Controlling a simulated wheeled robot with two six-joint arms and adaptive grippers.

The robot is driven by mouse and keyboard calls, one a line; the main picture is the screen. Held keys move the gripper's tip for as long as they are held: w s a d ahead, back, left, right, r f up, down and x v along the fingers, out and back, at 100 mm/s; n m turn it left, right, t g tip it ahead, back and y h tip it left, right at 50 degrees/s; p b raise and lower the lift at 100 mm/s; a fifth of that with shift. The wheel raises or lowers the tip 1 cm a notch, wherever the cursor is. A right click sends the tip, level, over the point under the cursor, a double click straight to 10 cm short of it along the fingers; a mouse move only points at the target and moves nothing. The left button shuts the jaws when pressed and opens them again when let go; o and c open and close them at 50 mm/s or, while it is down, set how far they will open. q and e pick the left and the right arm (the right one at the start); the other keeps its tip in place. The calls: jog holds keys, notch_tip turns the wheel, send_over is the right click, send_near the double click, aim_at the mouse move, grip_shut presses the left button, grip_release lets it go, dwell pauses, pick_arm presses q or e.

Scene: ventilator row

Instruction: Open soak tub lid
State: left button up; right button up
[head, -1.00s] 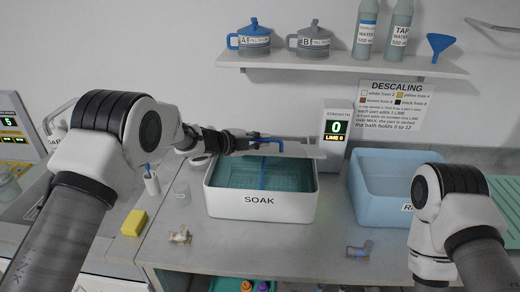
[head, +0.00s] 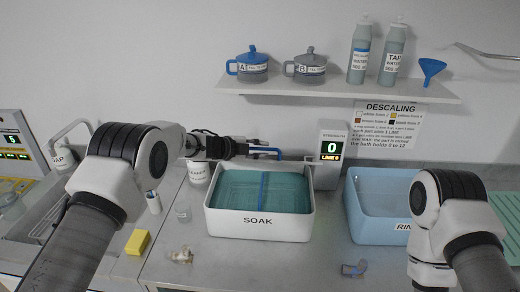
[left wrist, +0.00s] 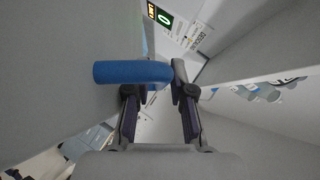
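The white soak tub (head: 262,228), with teal liquid and a blue divider inside, stands open on the counter. Its lid seems to be up at the tub's back, nearly edge-on in the head view; it appears as a broad grey surface (left wrist: 40,110) in the left wrist view. The blue lid handle (head: 266,150) points out beside my left gripper (head: 246,149). In the left wrist view the bent end of the handle (left wrist: 125,72) lies between the partly closed fingers (left wrist: 155,92). Part of one finger is hidden behind the handle. My right gripper is out of view.
A strength display (head: 329,155) stands behind the tub's right corner. A blue rinse tub (head: 375,224) is to the right. A yellow sponge (head: 137,242) and small fittings (head: 180,256) (head: 354,268) lie in front. A shelf (head: 340,92) with pots and bottles hangs above.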

pick_arm(q)
jog(key=shift+w, duration=0.1)
jog(key=v, duration=1.2)
